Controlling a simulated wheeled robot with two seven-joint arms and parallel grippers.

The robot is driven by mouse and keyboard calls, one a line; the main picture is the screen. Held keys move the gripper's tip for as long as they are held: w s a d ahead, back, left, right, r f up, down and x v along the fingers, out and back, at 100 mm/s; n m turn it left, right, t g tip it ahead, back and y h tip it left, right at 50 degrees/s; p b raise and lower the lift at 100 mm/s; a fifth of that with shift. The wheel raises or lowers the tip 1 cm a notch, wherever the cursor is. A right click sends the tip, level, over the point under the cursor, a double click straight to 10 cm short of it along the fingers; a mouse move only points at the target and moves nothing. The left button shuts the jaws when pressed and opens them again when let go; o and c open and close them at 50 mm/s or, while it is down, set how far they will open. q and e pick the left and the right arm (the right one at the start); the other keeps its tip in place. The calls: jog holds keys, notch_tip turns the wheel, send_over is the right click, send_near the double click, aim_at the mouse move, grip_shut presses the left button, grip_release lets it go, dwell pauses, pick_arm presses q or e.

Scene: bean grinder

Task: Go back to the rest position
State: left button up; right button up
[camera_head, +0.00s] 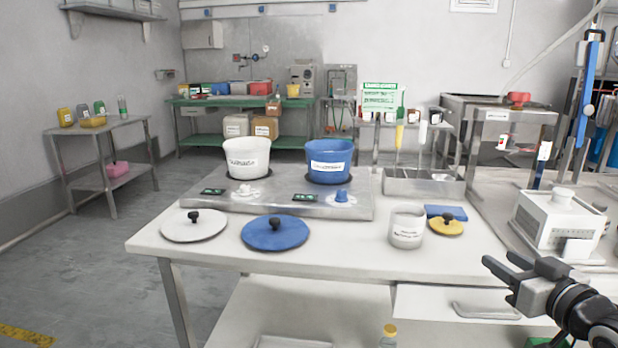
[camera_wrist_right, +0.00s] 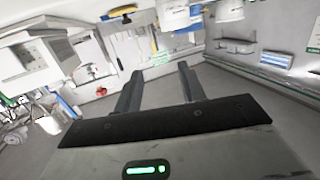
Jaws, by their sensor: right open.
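My right gripper (camera_head: 508,272) is at the lower right of the head view, in front of the table's right part. Its two fingers are apart with nothing between them. In the right wrist view the fingers (camera_wrist_right: 158,90) also stand apart and empty, with the room tilted behind them. The white grinder-like machine (camera_head: 556,222) stands on the table to the right, beyond the gripper and apart from it. My left gripper is in neither view.
The white table (camera_head: 300,257) bears a metal two-place hob (camera_head: 290,205) with a white pot (camera_head: 247,158) and a blue pot (camera_head: 328,161). A white lid (camera_head: 193,230), a blue lid (camera_head: 275,236) and a white container (camera_head: 406,230) stand in front. The left floor is clear.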

jog(key=s+a+f+g+y+p, duration=0.1)
jog(key=s+a+f+g+p, duration=0.1)
jog(key=s+a+f, duration=0.4)
jog(key=s+a+f+g+p, duration=0.1)
jog(key=s+a+f, duration=0.1)
jog(key=a+f, duration=0.45)
pick_arm(q)
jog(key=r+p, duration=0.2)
jog(key=p, duration=0.1)
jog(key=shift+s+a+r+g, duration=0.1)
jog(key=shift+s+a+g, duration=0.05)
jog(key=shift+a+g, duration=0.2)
pick_arm(e)
jog(key=s+a+f+n+g+y, duration=0.1)
jog(key=s+a+f+g, duration=0.2)
jog(key=s+a, duration=0.9)
notch_tip(320, 180, down, 3)
jog(key=shift+s+f, duration=0.1)
jog(key=shift+s, duration=0.05)
